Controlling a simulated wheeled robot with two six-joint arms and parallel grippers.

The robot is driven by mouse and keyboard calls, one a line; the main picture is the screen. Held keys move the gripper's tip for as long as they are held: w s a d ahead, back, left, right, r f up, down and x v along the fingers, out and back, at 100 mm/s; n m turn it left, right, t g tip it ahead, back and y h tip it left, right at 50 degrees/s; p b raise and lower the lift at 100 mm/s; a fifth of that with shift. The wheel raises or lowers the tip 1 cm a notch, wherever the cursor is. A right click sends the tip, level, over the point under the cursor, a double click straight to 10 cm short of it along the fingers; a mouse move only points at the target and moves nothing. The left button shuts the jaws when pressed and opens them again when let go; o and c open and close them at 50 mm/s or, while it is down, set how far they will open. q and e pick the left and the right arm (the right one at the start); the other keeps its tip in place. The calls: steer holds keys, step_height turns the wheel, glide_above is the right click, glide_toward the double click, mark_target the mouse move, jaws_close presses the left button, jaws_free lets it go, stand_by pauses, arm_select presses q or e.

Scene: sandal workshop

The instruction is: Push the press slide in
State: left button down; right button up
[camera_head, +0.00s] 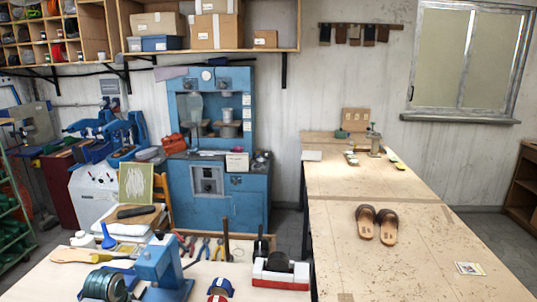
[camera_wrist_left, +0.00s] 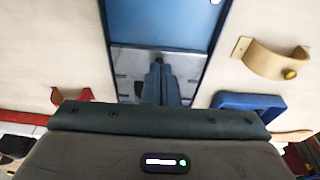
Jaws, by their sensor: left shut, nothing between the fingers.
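A small blue press (camera_head: 162,268) stands on the near bench at the lower left of the head view. In the left wrist view, a blue surface (camera_wrist_left: 165,22) with a grey metal plate (camera_wrist_left: 128,66) below it fills the top middle; it looks like part of this press. I cannot tell for sure which part is the slide or how far out it is. My left gripper (camera_wrist_left: 160,78) is shut and empty, with its fingers over the grey plate; contact cannot be told. Neither gripper shows in the head view.
A tan curved strap (camera_wrist_left: 268,60) and a blue piece (camera_wrist_left: 243,101) lie to the right in the wrist view, a red piece (camera_wrist_left: 72,97) to the left. A tape dispenser (camera_head: 281,273) stands right of the press. Sandals (camera_head: 376,224) lie on the right bench.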

arm_select(q)
steer(key=shift+f, duration=0.15)
steer(key=shift+f+b, duration=0.45)
steer(key=shift+f, duration=1.8)
steer(key=shift+w+d, duration=0.15)
steer(key=shift+w, duration=0.95)
steer(key=shift+w+d, duration=0.1)
steer(key=shift+w, duration=1.65)
step_height(320, 180, up, 3)
steer(key=shift+s+f+p, duration=0.1)
steer(key=shift+f+p, duration=0.05)
steer(key=shift+p, duration=0.8)
steer(key=shift+r, duration=0.25)
steer(key=shift+s+r, duration=0.15)
steer(key=shift+r, duration=0.85)
steer(key=shift+s+r, duration=0.1)
steer(key=shift+r, duration=0.85)
